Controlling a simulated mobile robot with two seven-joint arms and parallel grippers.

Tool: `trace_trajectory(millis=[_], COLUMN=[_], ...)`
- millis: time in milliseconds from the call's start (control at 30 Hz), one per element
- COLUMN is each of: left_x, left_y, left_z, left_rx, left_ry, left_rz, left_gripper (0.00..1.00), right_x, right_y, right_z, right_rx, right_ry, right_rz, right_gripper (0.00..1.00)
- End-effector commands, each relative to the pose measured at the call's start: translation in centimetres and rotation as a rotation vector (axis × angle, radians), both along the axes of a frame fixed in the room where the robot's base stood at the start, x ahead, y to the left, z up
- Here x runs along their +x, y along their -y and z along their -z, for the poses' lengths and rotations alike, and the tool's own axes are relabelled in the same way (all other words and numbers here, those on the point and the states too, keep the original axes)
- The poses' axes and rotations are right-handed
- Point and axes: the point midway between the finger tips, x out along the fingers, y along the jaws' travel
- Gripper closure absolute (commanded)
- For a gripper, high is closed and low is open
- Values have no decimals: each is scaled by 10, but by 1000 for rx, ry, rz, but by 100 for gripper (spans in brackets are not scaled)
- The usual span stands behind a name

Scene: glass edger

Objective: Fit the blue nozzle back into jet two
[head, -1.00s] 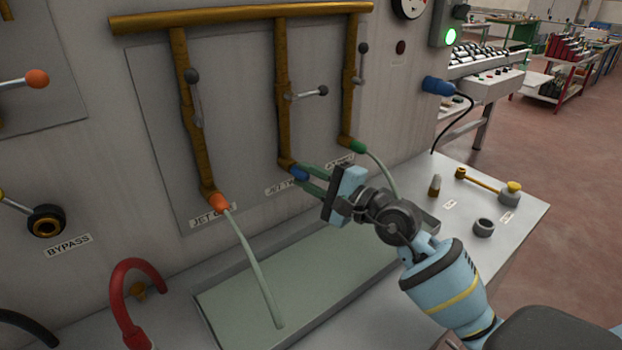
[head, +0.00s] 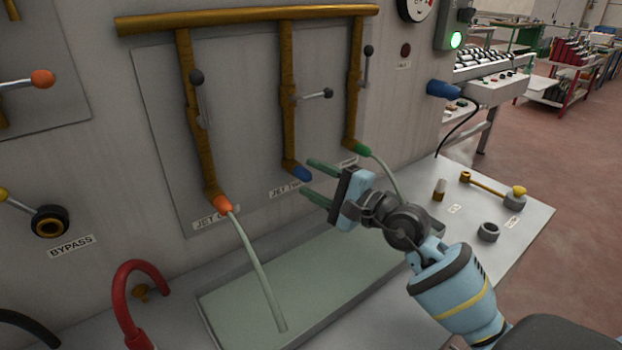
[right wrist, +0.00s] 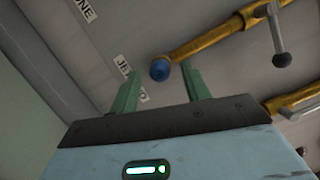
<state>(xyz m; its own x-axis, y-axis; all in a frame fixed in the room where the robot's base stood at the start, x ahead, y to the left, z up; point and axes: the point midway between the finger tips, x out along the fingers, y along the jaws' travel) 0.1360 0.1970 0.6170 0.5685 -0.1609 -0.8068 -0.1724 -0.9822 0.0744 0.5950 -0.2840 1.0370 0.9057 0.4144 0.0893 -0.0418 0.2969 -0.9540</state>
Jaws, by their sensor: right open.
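The blue nozzle (head: 302,174) sits at the lower end of the middle brass pipe (head: 288,120), by the partly hidden jet two label (head: 283,190). No stream shows from it. In the right wrist view the blue nozzle (right wrist: 160,70) is at the pipe's end, seen in the gap between my fingers, apart from both. My right gripper (head: 308,178) is open and empty, its green fingers just right of the nozzle. My left gripper is not in view.
An orange nozzle (head: 222,203) and a green nozzle (head: 363,149) on the side pipes each let out a pale stream into the tray (head: 240,295). A red hose (head: 127,290) curves at the left. A grey ring (head: 488,231) and small parts lie on the right bench.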

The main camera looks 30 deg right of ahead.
Motion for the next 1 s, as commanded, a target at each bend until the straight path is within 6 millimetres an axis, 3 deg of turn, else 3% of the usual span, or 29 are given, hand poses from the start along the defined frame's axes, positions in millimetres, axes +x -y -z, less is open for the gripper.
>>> trace_trajectory(millis=[200, 400, 1000], left_x=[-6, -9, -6], left_y=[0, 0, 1], left_z=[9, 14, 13], left_rx=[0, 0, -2], left_ry=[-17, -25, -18], left_rz=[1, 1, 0], left_gripper=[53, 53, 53], right_x=[-33, -54, -60], right_y=[15, 24, 27], right_z=[7, 8, 6], right_rx=[-4, -3, -2], right_ry=[-5, -2, 1], right_rz=[0, 0, 0], right_gripper=[53, 53, 53])
